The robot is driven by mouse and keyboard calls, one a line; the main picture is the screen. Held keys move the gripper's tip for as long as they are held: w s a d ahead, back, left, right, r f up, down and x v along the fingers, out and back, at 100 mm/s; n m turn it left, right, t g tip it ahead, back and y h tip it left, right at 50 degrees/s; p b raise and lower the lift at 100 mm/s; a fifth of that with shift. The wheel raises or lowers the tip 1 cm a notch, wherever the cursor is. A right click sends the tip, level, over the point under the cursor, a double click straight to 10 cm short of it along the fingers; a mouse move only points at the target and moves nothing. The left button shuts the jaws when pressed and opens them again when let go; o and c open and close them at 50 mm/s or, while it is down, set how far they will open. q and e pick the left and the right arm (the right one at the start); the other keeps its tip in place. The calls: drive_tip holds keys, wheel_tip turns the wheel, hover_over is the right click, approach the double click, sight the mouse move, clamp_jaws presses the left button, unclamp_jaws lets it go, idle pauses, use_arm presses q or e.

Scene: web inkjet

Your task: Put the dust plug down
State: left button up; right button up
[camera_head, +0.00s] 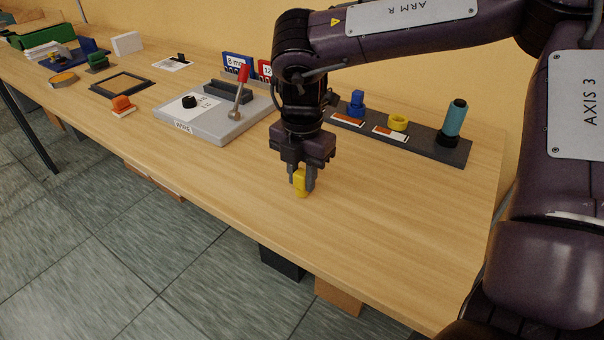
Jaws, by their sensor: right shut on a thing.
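The dust plug looks to be the small yellow piece (301,184) between the fingers of my right gripper (302,180). The fingers are shut on it and point straight down. The yellow piece is at or just above the bare wooden table top (235,185), near its front edge; I cannot tell whether it touches. The fingers hide part of it. My left gripper is not in view.
Behind my gripper, a dark strip (455,152) carries a blue piece (356,104), a yellow ring (398,122) and a teal cylinder (455,118). A grey panel (215,125) with a red-handled lever (241,80) stands to the left. The table is clear around the gripper's front and right.

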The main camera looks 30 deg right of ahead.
sight(302, 172)
drive_tip(key=shift+f, duration=0.15)
drive_tip(key=o, duration=1)
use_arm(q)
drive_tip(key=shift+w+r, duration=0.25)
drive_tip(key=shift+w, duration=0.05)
use_arm(e)
wheel_tip(302, 172, up, 11)
drive_tip(key=shift+r+p, duration=0.1)
drive_tip(key=shift+p, duration=0.55)
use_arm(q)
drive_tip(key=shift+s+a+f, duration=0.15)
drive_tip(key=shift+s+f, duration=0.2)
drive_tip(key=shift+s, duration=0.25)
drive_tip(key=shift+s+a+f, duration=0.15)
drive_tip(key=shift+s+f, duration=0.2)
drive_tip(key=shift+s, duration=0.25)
use_arm(e)
drive_tip(key=shift+r, duration=0.55)
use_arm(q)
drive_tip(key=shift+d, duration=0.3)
